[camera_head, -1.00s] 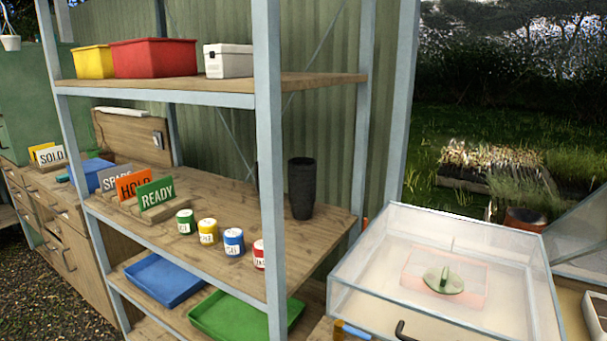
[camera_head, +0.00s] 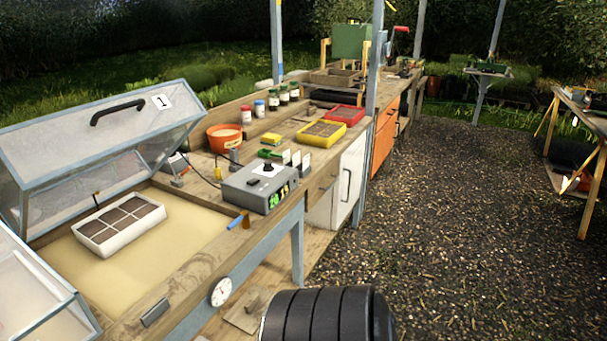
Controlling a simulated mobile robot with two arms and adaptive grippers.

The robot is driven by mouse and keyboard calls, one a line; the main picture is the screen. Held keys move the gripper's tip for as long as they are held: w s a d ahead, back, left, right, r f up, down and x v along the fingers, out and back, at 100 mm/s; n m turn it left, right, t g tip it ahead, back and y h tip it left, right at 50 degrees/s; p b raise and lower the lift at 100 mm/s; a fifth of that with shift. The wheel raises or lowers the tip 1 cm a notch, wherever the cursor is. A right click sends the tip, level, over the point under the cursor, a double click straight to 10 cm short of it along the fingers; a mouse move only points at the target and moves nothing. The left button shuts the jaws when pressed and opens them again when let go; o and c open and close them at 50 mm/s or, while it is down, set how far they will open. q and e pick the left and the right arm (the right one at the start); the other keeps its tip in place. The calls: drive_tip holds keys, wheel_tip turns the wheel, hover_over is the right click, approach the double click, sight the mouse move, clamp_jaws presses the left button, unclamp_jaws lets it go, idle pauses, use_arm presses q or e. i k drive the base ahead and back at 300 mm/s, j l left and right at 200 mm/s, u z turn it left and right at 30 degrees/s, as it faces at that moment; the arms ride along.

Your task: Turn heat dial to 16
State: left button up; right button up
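A grey control box (camera_head: 258,186) stands on the bench front edge, left of the middle of the head view. A dark dial knob (camera_head: 267,167) sits on a white plate on its top. Its front shows a green lit display (camera_head: 278,195); I read it as about 20 and 15, but the digits are small. A black ribbed cylindrical part (camera_head: 330,315) at the bottom edge looks like part of my own arm. Neither gripper shows in the view.
An open cold frame with a raised lid marked 1 (camera_head: 105,130) holds a white seed tray (camera_head: 119,223) left of the box. An orange pot (camera_head: 224,138), yellow tray (camera_head: 320,133) and red tray (camera_head: 345,114) stand behind. The gravel (camera_head: 470,220) at right is clear.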

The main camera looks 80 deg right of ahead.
sight(267, 167)
drive_tip(key=z, duration=2.25)
drive_tip(key=i+l, duration=0.15)
drive_tip(key=i+u, duration=0.05)
